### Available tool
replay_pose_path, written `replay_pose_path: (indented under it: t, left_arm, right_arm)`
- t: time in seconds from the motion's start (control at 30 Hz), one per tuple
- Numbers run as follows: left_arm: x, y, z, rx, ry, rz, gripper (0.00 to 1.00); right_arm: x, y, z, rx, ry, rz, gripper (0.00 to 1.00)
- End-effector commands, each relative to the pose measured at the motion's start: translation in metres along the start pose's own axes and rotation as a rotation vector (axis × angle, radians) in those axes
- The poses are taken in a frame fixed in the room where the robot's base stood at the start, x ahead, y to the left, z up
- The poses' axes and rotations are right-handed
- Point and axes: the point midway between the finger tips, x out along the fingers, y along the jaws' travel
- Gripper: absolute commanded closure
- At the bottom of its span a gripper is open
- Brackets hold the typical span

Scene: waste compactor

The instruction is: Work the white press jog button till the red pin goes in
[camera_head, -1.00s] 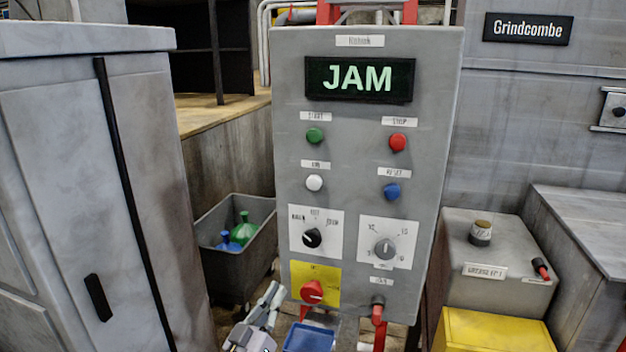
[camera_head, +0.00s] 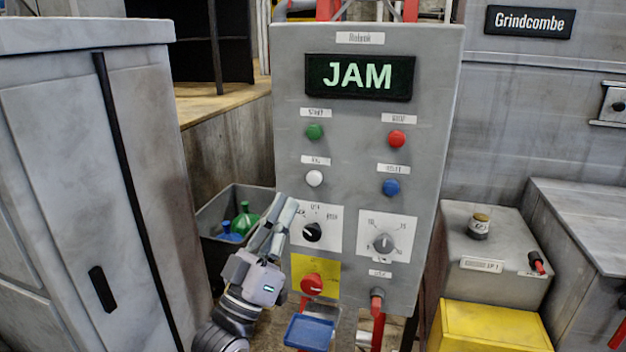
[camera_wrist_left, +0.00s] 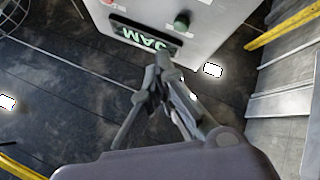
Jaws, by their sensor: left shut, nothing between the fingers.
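The white jog button (camera_head: 314,179) is on the grey control panel (camera_head: 352,135), below the green button (camera_head: 314,132). My left gripper (camera_head: 286,207) is in front of the panel's lower left side, fingers pointing up, below and left of the white button. The fingers look closed together and hold nothing. In the left wrist view the gripper (camera_wrist_left: 163,62) overlaps the panel's edge by the JAM display (camera_wrist_left: 143,37); I cannot make out the white button there. I cannot pick out the red pin for sure. My right gripper is not in view.
The display (camera_head: 360,77) reads JAM. A red button (camera_head: 396,139), a blue button (camera_head: 391,187), a black selector (camera_head: 312,232) and a red switch (camera_head: 312,284) are close by. A grey cabinet (camera_head: 75,190) stands left, a bin (camera_head: 212,252) behind the arm.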

Motion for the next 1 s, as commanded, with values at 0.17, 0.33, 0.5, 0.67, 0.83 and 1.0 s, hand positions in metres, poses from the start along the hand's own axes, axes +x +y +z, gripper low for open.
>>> replay_pose_path:
  t: [0.17, 0.33, 0.5, 0.67, 0.83, 1.0]
  left_arm:
    - [0.003, -0.003, 0.003, 0.001, 0.0, -0.001, 1.0]
    - [0.014, -0.012, 0.013, 0.002, 0.0, 0.0, 1.0]
    - [0.031, -0.025, 0.026, 0.001, 0.001, 0.0, 1.0]
    - [0.045, -0.036, 0.037, 0.001, 0.001, 0.0, 1.0]
    - [0.056, -0.043, 0.043, 0.001, 0.0, 0.0, 1.0]
    - [0.061, -0.045, 0.045, 0.0, 0.0, -0.001, 1.0]
  right_arm:
    - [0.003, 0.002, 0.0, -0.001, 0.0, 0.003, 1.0]
    - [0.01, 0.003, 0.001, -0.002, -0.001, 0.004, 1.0]
    - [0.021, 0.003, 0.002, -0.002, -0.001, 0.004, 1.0]
    - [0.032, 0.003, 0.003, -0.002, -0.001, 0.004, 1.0]
    - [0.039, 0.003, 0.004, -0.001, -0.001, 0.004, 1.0]
    - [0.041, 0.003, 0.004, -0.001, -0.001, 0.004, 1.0]
